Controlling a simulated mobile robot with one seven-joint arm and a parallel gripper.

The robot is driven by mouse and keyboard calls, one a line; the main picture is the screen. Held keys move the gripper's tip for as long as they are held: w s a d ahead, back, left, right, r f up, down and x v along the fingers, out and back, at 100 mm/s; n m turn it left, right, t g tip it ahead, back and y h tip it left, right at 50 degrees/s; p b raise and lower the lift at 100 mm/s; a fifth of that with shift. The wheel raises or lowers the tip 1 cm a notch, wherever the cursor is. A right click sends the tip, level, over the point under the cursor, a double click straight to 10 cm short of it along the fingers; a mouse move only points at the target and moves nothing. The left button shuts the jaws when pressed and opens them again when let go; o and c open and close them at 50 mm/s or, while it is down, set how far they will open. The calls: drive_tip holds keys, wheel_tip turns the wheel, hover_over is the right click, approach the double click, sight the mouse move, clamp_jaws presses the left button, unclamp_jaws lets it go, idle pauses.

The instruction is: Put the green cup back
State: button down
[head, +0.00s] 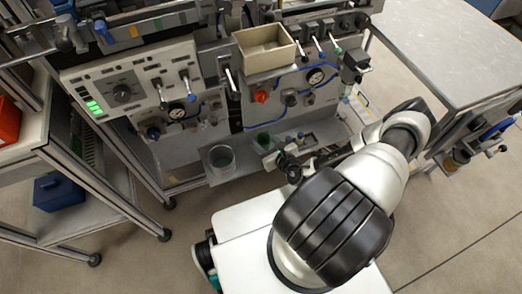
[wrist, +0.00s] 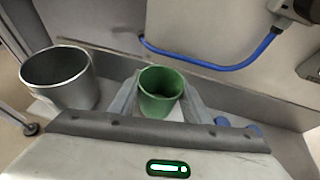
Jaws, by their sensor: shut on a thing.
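The green cup (wrist: 160,92) stands upright between the two fingers of my gripper (wrist: 161,99) in the wrist view. The fingers are shut on it, one on each side. In the head view the green cup (head: 263,140) shows small and partly hidden, over the metal ledge at the foot of the machine. My gripper is at its near right side there. I cannot tell whether the cup's base touches the ledge.
A grey metal cup (wrist: 58,80) stands to the left of the green cup; it also shows in the head view (head: 221,158) on the ledge (head: 228,177). The machine's panel rises close behind. A blue hose (wrist: 220,66) runs along it. Blue round parts lie right of the gripper.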

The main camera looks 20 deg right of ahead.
drive_tip(key=shift+f+b, duration=1)
drive_tip(key=shift+f, duration=2.05)
drive_tip(key=shift+f, duration=0.15)
drive_tip(key=c, duration=1)
unclamp_jaws()
